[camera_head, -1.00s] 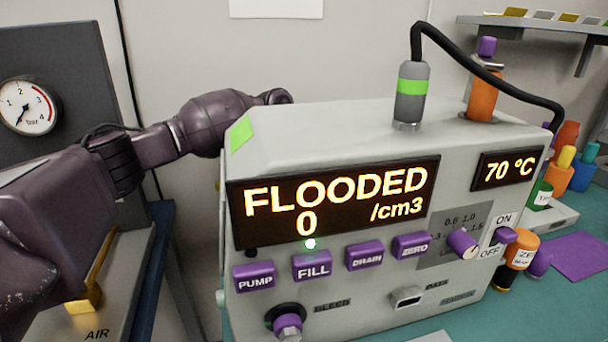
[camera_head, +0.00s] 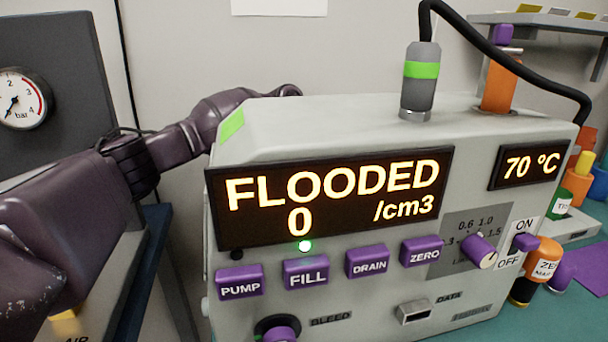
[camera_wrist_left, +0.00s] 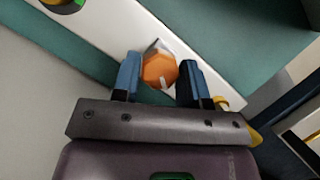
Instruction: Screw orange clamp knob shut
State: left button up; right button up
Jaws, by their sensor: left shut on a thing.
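In the left wrist view the orange clamp knob (camera_wrist_left: 159,71) is a faceted orange piece with a pale mark on its face. My left gripper (camera_wrist_left: 158,77) has its blue fingers shut on the knob, one on each side. A small grey part sticks out just beyond the knob, over a white strip. In the head view my left arm reaches behind the left side of the pale instrument (camera_head: 330,110), so the knob and my left gripper are hidden there. My right gripper is in neither view.
The instrument's display (camera_head: 330,195) reads FLOODED, 0 /cm3, with a green light below it. A black hose (camera_head: 500,50) arcs over its top. Purple buttons line its front. A pressure gauge (camera_head: 20,98) is at the left. Bottles stand at the right.

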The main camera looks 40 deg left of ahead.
pick_arm(q)
jog(key=o, duration=0.9)
jog(key=shift+o, duration=0.2)
notch_tip(320, 180, up, 20)
jog(key=p, duration=0.3)
